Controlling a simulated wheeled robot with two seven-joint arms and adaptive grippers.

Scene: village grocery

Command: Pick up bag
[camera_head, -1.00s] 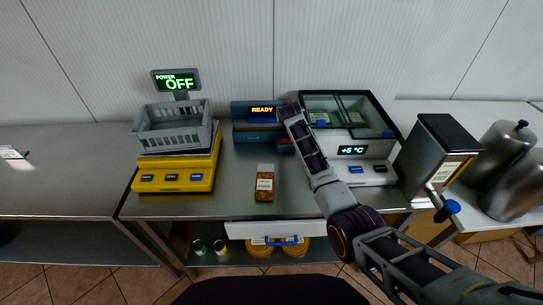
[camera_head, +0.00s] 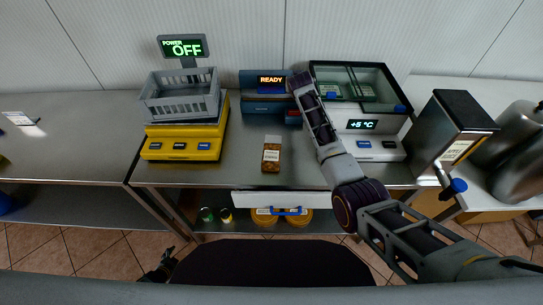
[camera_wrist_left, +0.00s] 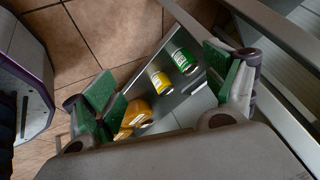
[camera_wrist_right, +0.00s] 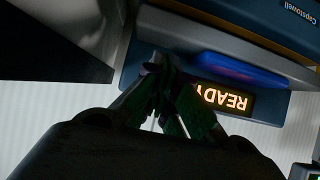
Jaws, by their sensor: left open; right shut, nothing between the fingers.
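A clear bag of brown contents (camera_head: 271,160) with a white label lies on the steel counter (camera_head: 235,170), between the yellow scale and the white cooler unit, in the head view. My left gripper (camera_head: 160,270) is low at the bottom left, below and in front of the counter. In the left wrist view its fingers (camera_wrist_left: 160,82) are wide apart and empty, over the lower shelf and floor. My right gripper (camera_wrist_right: 168,72) is shut and empty, in front of the blue machine's READY display (camera_wrist_right: 226,96). In the head view, the right arm reaches across the counter, right of the bag.
A yellow scale (camera_head: 183,143) carries a grey basket (camera_head: 180,105). The blue machine (camera_head: 257,108) stands behind the bag; the cooler unit (camera_head: 368,143) is right. Green (camera_wrist_left: 183,61) and yellow (camera_wrist_left: 161,82) cans stand on the lower shelf.

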